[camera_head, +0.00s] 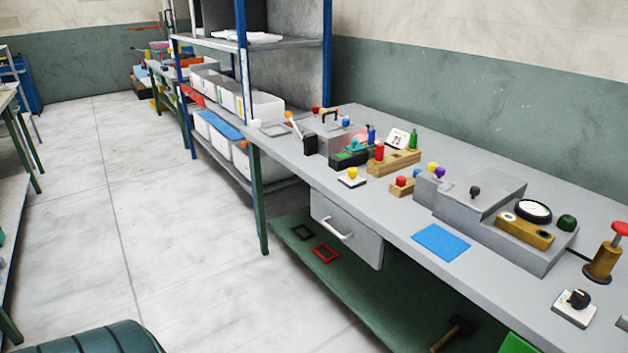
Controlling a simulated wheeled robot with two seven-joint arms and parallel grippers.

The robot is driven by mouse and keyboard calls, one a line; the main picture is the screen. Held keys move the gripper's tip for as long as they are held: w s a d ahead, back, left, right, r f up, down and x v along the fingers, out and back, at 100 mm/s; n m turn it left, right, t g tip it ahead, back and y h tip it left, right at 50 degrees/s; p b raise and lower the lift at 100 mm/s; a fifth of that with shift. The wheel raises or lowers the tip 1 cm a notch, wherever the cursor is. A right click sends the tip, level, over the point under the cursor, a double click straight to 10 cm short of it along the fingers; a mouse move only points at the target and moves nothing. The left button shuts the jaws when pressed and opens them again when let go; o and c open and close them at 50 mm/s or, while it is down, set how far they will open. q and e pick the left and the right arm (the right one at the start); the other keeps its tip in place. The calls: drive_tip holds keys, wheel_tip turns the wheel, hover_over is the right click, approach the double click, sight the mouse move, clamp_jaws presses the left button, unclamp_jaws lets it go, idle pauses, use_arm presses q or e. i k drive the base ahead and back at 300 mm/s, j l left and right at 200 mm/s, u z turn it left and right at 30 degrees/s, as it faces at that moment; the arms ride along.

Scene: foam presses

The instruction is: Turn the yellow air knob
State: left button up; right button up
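A yellow knob (352,173) sits on a small white plate (352,181) near the front edge of the grey workbench (385,208). A second yellow knob (432,168) stands farther right, beside a purple one, on the grey press box. I cannot tell from this view which of the two is the air knob. Neither of my grippers is in view.
A grey press box (480,205) with a gauge (533,211) stands on the right of the bench. A blue sheet (441,242) lies flat there. A black knob on a plate (575,307) is near the front right. The floor at left is clear.

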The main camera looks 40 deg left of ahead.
sight(352, 171)
drive_tip(key=u, duration=1.15)
